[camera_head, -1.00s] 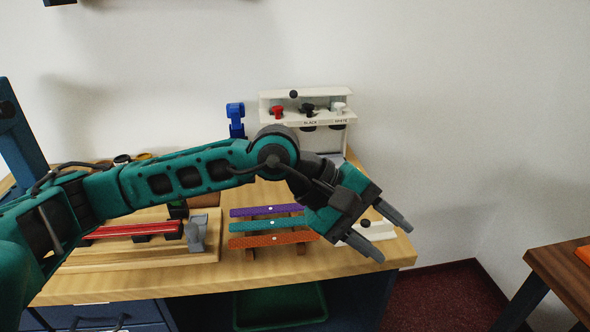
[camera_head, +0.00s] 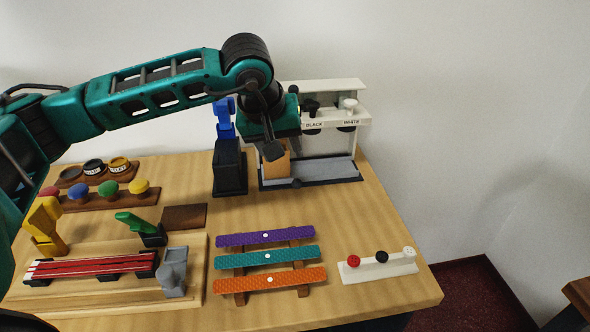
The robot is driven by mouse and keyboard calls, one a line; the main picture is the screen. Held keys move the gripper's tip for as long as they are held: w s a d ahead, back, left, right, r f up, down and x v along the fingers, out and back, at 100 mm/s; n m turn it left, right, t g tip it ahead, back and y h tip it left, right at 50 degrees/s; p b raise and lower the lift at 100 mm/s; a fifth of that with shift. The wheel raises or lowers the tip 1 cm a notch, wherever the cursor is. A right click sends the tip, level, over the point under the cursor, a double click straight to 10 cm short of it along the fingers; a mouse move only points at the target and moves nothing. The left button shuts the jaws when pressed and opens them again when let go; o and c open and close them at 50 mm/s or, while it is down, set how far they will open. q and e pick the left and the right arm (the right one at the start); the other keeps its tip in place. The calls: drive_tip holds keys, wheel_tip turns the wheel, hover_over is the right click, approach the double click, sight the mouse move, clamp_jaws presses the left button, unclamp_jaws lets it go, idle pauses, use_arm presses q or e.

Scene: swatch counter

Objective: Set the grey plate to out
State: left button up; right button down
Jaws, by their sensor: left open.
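The grey plate (camera_head: 330,171) lies flat in the dark base of the white stand (camera_head: 345,90) at the back of the table. A black knob (camera_head: 297,183) is at its front edge. I cannot tell how far the plate is drawn out. My left gripper (camera_head: 272,148) hangs in front of the left part of the stand, above the plate's left side and apart from the knob. It is open, with its fingers partly hidden behind its own body. It hides part of a tan block (camera_head: 279,169) and the stand's left side. My right gripper is not in view.
A dark box with a blue lever (camera_head: 229,168) stands just left of the stand. Purple, teal and orange strips (camera_head: 265,257) lie in front. A white bar with knobs (camera_head: 378,267) is at right. A wooden board with a grey clamp (camera_head: 173,270) is at left.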

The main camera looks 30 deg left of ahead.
sight(296, 181)
use_arm(q)
drive_tip(key=x, duration=1.2)
drive_tip(key=shift+f, duration=0.4)
clamp_jaws()
